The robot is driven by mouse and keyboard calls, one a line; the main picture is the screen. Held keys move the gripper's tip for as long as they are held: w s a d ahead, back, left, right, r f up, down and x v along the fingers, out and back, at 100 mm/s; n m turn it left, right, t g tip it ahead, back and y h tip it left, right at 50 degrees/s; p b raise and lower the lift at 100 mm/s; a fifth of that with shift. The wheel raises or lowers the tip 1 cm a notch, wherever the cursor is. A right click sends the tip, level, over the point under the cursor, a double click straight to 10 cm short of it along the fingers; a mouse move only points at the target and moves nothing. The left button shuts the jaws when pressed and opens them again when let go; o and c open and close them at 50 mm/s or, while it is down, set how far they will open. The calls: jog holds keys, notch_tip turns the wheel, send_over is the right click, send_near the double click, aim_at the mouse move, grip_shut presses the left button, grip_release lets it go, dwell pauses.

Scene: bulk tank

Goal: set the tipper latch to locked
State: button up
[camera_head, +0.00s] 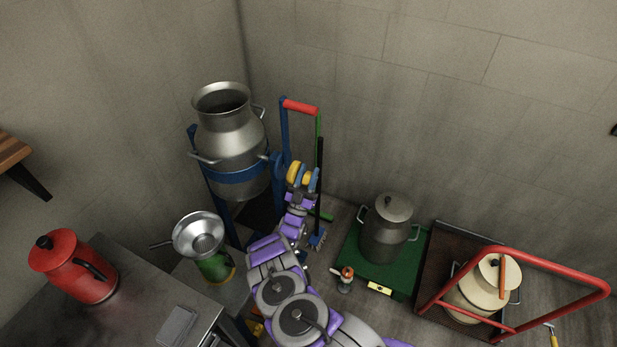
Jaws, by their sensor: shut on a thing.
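The tipper is a blue frame (228,177) in the back corner. It holds a large open metal milk can (228,140) upright, mouth up, in a blue band. A blue lever with a red grip (300,107) rises at the tipper's right side. My gripper (301,175) is at the end of my purple and grey arm, just right of the tipper frame. It is shut on a small yellow part (293,171), which appears to be the tipper latch. My gripper partly hides this part, so its setting cannot be told.
A strainer funnel (199,236) stands left of my arm. A red can (73,265) is on the metal table (140,325). A lidded can (385,230) stands on a green platform (350,262). A red-handled cart (447,247) carries a cream can (468,293).

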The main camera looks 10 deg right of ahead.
jog(key=shift+a, duration=0.15)
jog(key=o, duration=1)
jog(key=shift+a, duration=0.1)
jog(key=shift+c, duration=0.2)
jog(key=shift+f, duration=0.1)
